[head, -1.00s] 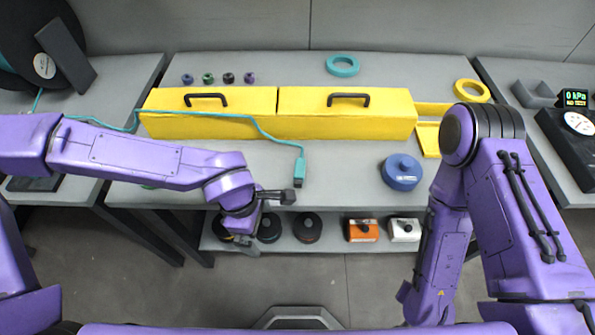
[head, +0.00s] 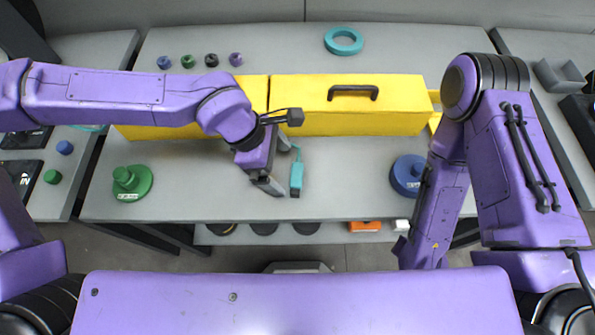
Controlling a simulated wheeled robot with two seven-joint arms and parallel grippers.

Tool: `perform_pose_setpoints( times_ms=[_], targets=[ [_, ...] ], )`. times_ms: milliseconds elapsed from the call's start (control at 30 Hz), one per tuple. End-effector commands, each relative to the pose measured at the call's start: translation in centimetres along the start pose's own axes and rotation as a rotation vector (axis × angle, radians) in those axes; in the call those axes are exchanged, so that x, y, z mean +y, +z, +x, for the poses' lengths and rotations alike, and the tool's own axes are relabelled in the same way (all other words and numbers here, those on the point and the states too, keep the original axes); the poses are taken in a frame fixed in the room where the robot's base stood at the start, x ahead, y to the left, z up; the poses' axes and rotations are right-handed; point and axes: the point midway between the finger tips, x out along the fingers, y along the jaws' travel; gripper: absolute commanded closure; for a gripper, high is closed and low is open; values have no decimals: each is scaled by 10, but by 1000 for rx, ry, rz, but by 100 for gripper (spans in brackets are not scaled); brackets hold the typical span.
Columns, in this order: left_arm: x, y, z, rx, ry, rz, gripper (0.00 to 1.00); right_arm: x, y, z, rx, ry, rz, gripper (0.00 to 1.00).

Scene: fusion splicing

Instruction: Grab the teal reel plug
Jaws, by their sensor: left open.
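The teal reel plug (head: 296,177) hangs at the end of its teal cable in the head view, over the grey table in front of the yellow box. My left gripper (head: 281,168) is just left of the plug, open, with its fingers pointing toward the front and right. A small gap seems to show between the lower finger and the plug; I cannot tell whether they touch. Most of the cable is hidden behind my left arm. My right arm (head: 490,150) stands at the right; its gripper is out of view.
The yellow box (head: 350,118) with a black handle lies behind the plug. A green knobbed disc (head: 133,184) is at the left and a blue one (head: 407,176) at the right. Small coloured caps (head: 187,62) and a teal ring (head: 343,41) lie at the back. The table front is clear.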

Motion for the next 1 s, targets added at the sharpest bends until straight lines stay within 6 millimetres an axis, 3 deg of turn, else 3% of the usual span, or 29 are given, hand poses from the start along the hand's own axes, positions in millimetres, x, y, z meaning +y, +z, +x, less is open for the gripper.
perform_pose_setpoints(
  times_ms=[400,633,667,800,1000],
  targets=[
    [3,1,61,0,-1,0,0,0,0,1,0,0,0,57],
    [4,1,64,0,1,-1,0,0,0,1,0,0,0,57],
    [4,1,64,0,1,0,3,0,0,1,0,0,0,57],
    [4,2,64,0,0,0,49,0,0,1,0,0,0,57],
    [4,2,64,0,1,1,50,0,0,1,0,0,0,57]
  ],
)
